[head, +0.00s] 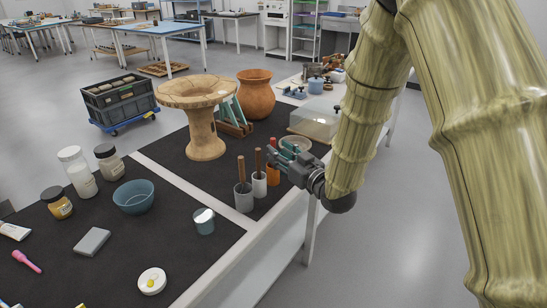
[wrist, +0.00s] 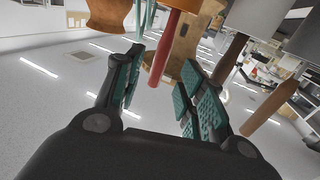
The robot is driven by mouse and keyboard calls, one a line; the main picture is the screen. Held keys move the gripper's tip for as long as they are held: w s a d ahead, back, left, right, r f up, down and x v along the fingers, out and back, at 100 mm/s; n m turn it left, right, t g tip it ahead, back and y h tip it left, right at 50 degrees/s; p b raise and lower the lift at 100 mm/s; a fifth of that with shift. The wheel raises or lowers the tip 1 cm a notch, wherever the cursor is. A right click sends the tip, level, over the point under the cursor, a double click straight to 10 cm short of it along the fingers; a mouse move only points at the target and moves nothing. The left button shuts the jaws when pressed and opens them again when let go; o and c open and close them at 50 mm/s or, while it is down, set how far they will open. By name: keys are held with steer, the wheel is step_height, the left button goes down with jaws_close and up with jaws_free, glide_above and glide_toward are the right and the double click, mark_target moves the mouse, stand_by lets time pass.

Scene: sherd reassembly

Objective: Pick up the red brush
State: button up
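The red brush handle (wrist: 163,50) shows in the wrist view, where the scene appears upside down. It sticks out of an orange cup (wrist: 187,8); the bristles are hidden. The orange cup (head: 273,177) also shows in the head view, where my gripper hides most of the brush. My gripper (wrist: 160,66) is open, with teal pads on both fingers. The handle appears between the fingers in the wrist view, with no clear contact. In the head view my gripper (head: 281,153) is beside the cup's top.
A white cup (head: 259,186) and a grey cup (head: 243,199), each with a wooden handle (head: 241,169) standing in it, are close to the left. A wooden pedestal bowl (head: 205,137), an orange vase (head: 257,98) and a clear box (head: 315,124) stand behind.

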steer(key=shift+x, duration=2.15)
steer(key=shift+d, duration=0.1)
jaws_close()
